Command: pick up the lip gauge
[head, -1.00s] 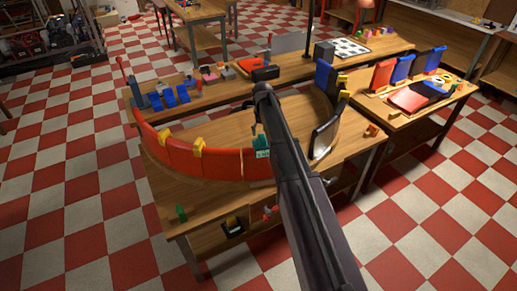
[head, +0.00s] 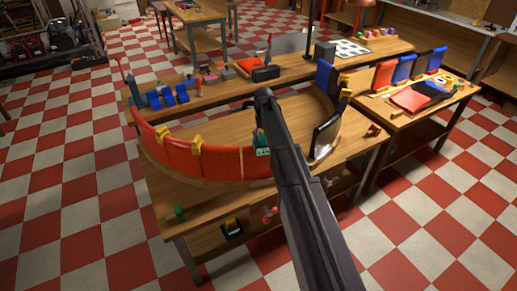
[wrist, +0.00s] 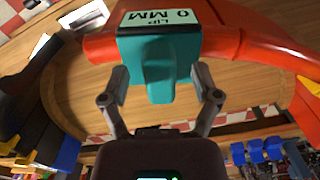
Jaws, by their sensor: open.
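The lip gauge (wrist: 173,72) is a teal block with a white label reading "LIP 0 MM", upside down in the wrist view. It sits on the rim of the red curved segments (wrist: 222,45). In the head view the gauge (head: 262,151) shows at the front of the ring, partly behind my arm. My gripper (wrist: 159,84) is open, with one finger on each side of the gauge's narrow stem. Gaps show between the fingers and the stem. In the head view my gripper is mostly hidden by my arm.
Yellow clips (head: 196,146) sit on the red segments left of the gauge. A dark framed panel (head: 326,138) stands at the ring's right. The wooden table (head: 215,128) is bare inside the ring. Blue blocks (head: 168,98) stand on the back bench.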

